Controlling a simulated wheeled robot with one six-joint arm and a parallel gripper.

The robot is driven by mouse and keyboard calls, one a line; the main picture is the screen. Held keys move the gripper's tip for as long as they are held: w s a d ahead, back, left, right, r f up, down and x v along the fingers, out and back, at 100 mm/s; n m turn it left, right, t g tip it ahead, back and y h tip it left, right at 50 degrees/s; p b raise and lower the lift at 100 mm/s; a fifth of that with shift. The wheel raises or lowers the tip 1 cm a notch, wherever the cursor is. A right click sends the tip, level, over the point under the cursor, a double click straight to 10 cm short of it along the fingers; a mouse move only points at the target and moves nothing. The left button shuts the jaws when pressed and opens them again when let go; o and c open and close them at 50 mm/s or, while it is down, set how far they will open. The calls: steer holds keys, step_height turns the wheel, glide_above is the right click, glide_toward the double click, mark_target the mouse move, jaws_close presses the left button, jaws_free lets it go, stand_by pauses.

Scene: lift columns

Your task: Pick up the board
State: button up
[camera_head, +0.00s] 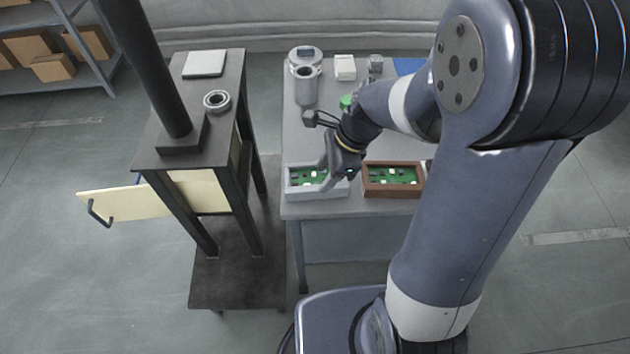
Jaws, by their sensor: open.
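Two green boards with small parts on them show on the grey table. One board (305,175) lies in a light grey tray (318,195). The other board (393,175) lies in a brown tray (393,192) to its right. My gripper (327,180) is open, pointing down over the light grey tray. Its fingers cover part of that tray and its board. I cannot tell whether the fingers touch the board. Nothing shows between the fingers.
On the table's back part stand a metal cylinder (306,86), a round device (305,55), a white box (345,67) and a small grey block (376,63). A dark stand (205,130) with a ring (216,100) and a pale open door (125,203) is at left.

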mark_target(317, 187)
steer(key=x, duration=0.3)
steer(key=shift+w+d+f, duration=0.15)
steer(key=shift+d+f, duration=0.05)
steer(key=shift+f, duration=0.25)
steer(key=shift+a+f, duration=0.25)
steer(key=shift+f, duration=0.15)
steer(key=shift+c, duration=0.5)
jaws_close()
